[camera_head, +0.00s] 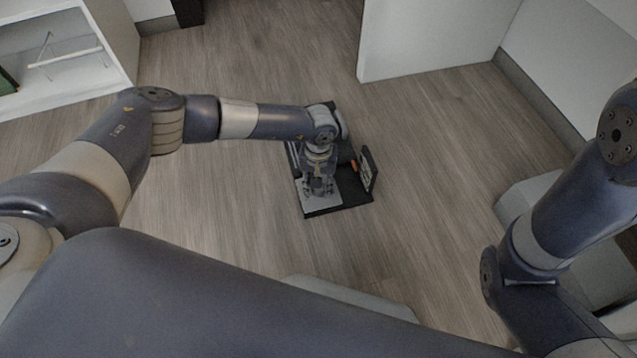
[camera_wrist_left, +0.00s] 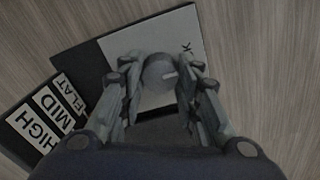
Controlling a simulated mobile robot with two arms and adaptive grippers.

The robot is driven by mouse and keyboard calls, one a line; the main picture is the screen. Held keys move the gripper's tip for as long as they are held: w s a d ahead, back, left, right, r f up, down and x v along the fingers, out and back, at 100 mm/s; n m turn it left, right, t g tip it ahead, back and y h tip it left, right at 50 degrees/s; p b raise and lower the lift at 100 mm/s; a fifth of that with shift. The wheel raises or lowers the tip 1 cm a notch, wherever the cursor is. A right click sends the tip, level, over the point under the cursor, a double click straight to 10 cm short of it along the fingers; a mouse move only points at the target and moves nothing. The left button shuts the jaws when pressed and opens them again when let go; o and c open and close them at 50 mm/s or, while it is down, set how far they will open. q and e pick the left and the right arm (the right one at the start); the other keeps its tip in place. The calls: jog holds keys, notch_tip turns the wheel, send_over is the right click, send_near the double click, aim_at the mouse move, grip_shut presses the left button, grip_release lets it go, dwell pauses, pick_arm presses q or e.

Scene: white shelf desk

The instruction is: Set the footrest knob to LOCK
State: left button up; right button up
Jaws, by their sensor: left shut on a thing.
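The footrest (camera_head: 350,190) is a dark flat unit on the floor in the middle of the head view, with a pale plate (camera_head: 306,203) on its near left part. In the left wrist view a round grey knob (camera_wrist_left: 158,72) sits on the pale plate (camera_wrist_left: 188,22). A pale mark on the knob points right. A partly hidden label ending in "K" (camera_wrist_left: 186,48) is just right of and above the knob. My left gripper (camera_head: 318,189) reaches down over the plate, its fingers shut on both sides of the knob. My right gripper is out of view.
Labels HIGH, MID and FLAT (camera_wrist_left: 48,104) lie along the footrest's side in the left wrist view. A small orange part (camera_head: 354,165) shows beside an upright panel (camera_head: 368,170). Wood floor (camera_head: 430,190) around is clear. A white shelf (camera_head: 120,40) stands at upper left.

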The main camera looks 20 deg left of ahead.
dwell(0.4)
pick_arm(q)
jog(key=o, duration=1.1)
notch_tip(320, 180, up, 12)
